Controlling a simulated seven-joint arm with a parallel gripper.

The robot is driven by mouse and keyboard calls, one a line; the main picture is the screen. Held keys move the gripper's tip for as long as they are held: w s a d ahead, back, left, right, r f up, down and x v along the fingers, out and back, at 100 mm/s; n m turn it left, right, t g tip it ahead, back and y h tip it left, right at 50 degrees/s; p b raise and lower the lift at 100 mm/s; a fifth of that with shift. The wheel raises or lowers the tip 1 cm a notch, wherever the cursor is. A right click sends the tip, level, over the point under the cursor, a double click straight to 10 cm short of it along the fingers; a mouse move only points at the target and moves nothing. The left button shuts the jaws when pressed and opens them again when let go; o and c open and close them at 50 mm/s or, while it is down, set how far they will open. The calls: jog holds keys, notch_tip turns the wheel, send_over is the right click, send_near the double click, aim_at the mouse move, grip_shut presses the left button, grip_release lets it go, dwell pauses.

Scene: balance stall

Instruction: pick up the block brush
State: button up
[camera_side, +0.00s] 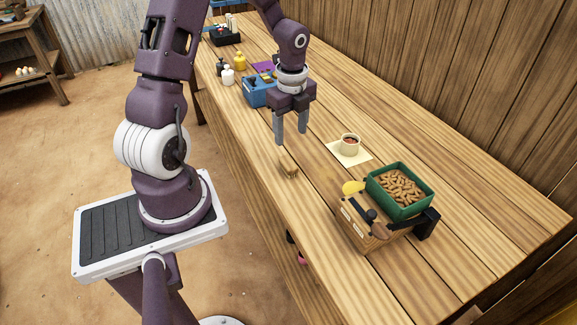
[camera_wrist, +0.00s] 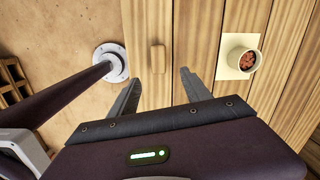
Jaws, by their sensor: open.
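The block brush (camera_side: 288,165) is a small light-wood block lying on the wooden table near its front edge. In the wrist view the brush (camera_wrist: 157,59) shows as a plain tan rounded rectangle, ahead of and between the fingertips. My gripper (camera_side: 291,143) is open and empty, pointing down above the table. In the side view it hangs above the brush and slightly behind it. In the wrist view its two fingers (camera_wrist: 160,77) are spread wide, and neither touches the brush. The underside of the brush is hidden.
A cup (camera_side: 349,144) stands on a pale yellow square right of the brush. A green bin of brown pieces (camera_side: 408,212) sits on a wooden balance box (camera_side: 372,245) nearer the camera. A blue box (camera_side: 257,96) and bottles (camera_side: 227,75) are farther back. Table around the brush is clear.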

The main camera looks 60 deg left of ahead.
jog(key=m+h, duration=0.1)
jog(key=m, duration=0.1)
send_over(288, 161)
notch_tip(288, 161, down, 5)
jog(key=shift+s+r, duration=0.1)
notch_tip(288, 161, down, 7)
jog(key=shift+a+f, duration=0.1)
jog(key=shift+f, duration=0.1)
grip_shut()
